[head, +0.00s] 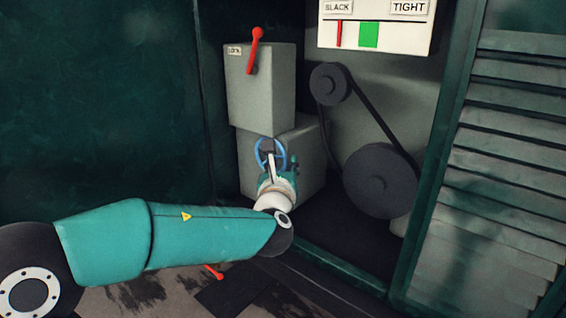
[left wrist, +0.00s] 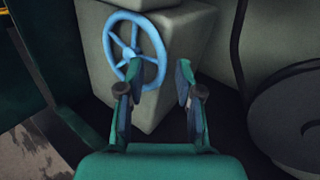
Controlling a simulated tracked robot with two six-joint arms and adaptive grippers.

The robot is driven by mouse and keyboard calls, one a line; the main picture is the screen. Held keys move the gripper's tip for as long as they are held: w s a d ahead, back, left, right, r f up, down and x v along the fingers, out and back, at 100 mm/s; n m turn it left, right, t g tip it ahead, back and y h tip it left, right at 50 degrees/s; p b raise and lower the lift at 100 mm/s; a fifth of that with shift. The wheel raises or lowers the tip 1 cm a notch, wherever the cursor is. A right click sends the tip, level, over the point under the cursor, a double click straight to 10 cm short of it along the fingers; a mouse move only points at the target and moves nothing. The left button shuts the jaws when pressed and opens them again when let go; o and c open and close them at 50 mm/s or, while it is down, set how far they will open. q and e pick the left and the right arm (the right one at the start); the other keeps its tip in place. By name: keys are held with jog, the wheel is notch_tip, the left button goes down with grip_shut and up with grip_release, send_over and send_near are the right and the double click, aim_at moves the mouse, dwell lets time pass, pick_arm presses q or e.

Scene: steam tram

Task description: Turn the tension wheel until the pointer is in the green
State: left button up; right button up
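The blue tension wheel (head: 260,154) is on the front of a grey box, partly hidden behind my left gripper (head: 277,165). In the left wrist view the spoked wheel (left wrist: 109,42) shows large. My left gripper's fingers (left wrist: 158,70) are apart there, with the wheel's lower right rim between them in the picture. The left finger overlaps the wheel; I cannot tell whether it touches. The white gauge (head: 388,42) reads SLACK at left and TIGHT at right. Its red pointer (head: 339,34) is under SLACK, left of the green band (head: 369,35). My right gripper is not in view.
A grey box (head: 262,95) with a red lever (head: 254,50) is above the wheel. A belt (head: 372,110) joins a small pulley (head: 329,84) and a large pulley (head: 381,182) to the right. A slatted panel (head: 505,170) bounds the right side.

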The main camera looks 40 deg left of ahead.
pick_arm(q)
jog(key=shift+w+a, duration=0.15)
jog(key=shift+w, duration=0.1)
grip_shut()
